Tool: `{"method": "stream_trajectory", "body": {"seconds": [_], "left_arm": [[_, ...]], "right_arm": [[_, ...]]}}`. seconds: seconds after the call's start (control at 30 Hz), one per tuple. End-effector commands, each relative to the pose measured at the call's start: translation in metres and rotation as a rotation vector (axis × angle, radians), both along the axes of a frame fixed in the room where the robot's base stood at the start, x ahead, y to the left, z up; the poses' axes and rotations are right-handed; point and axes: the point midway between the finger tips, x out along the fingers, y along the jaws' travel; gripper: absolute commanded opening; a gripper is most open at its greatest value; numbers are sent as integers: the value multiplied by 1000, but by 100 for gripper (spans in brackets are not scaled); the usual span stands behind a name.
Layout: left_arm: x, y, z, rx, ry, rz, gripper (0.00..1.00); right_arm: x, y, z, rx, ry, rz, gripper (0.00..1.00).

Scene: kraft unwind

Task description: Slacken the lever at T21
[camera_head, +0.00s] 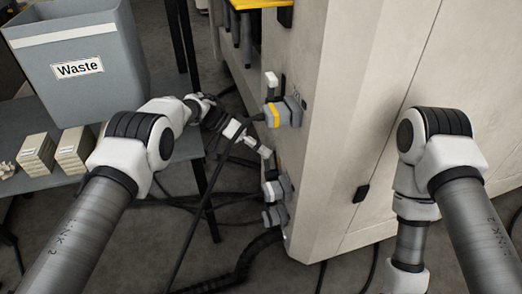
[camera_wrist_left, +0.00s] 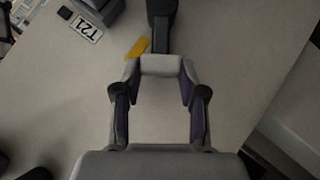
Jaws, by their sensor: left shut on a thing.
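A white-grey lever handle (camera_wrist_left: 162,65) lies crosswise between the fingertips of my left gripper (camera_wrist_left: 160,85) in the left wrist view. The gripper is shut on it. A dark bar (camera_wrist_left: 162,22) runs up from the handle. The T21 label (camera_wrist_left: 87,28) is on the beige panel, up and left of the handle. In the head view my left gripper (camera_head: 260,147) reaches the cabinet's side, just below a grey connector with a yellow band (camera_head: 271,115). The handle is small there and partly hidden by the gripper. My right gripper is out of view; only its arm shows.
The beige cabinet (camera_head: 345,130) fills the middle and right. More grey connectors (camera_head: 277,188) sit low on its side, with cables on the floor. A grey Waste bin (camera_head: 75,65) and small boxes (camera_head: 38,150) stand on a table at left. A yellow patch (camera_wrist_left: 138,48) is near the handle.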

Motion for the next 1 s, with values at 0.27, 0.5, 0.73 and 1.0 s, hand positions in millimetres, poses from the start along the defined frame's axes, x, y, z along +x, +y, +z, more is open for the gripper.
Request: {"method": "stream_trajectory", "body": {"seconds": [0.27,0.5,0.73,1.0], "left_arm": [[0,0,0,0,-1,1,67],[1,0,11,-1,-2,0,67],[1,0,61,1,-4,1,67],[0,0,99,0,-1,1,67]], "right_arm": [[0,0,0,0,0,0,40],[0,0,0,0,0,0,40],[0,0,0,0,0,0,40],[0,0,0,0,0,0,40]]}}
